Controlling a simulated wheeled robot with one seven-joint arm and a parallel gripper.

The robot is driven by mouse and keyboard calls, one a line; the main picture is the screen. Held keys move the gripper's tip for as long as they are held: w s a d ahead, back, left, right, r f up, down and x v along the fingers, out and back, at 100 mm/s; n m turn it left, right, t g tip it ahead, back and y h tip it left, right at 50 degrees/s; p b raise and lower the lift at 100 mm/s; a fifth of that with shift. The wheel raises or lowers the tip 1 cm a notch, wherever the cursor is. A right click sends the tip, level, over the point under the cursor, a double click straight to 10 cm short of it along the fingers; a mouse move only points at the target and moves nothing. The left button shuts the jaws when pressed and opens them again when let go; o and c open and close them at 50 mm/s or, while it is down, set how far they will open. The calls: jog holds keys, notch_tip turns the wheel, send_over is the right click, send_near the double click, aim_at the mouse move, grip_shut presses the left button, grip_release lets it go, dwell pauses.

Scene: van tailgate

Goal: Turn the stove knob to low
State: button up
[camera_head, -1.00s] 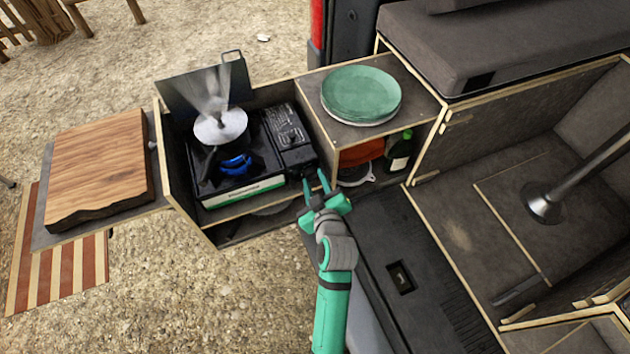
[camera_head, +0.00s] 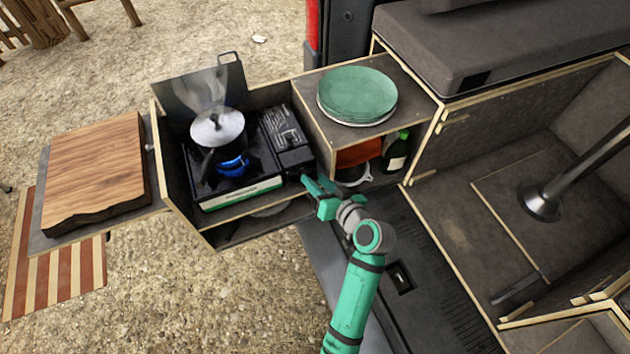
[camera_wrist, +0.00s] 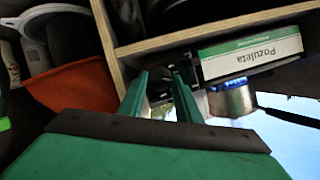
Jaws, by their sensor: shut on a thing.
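The camping stove (camera_head: 238,190) sits in the left compartment of the wooden tailgate unit, with a blue flame (camera_head: 233,164) burning under a steaming metal pot (camera_head: 217,128). My gripper (camera_head: 305,180) is at the right end of the stove's front. In the wrist view, which is upside down, the two green fingers (camera_wrist: 160,92) are on either side of the dark stove knob (camera_wrist: 159,80) and are shut on it. The knob is mostly hidden by the fingers, and its setting cannot be read. The stove's white label panel (camera_wrist: 250,52) is beside it.
Green plates (camera_head: 357,95) rest on the shelf right of the stove. Below are an orange cloth (camera_head: 358,153) and a dark bottle (camera_head: 397,155). A wooden board (camera_head: 97,172) lies on the left side shelf. A wooden divider stands close to the gripper.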

jog(key=m+y, duration=0.1)
jog(key=m, duration=0.1)
jog(key=m+y, duration=0.1)
jog(key=m, duration=0.1)
jog(key=shift+w+d+f+y, duration=0.15)
jog(key=shift+d+f+y, duration=0.05)
jog(key=shift+y, duration=0.2)
dwell(0.5)
jog(key=o, duration=1.1)
jog(key=shift+c, duration=0.2)
jog(key=v, duration=1.1)
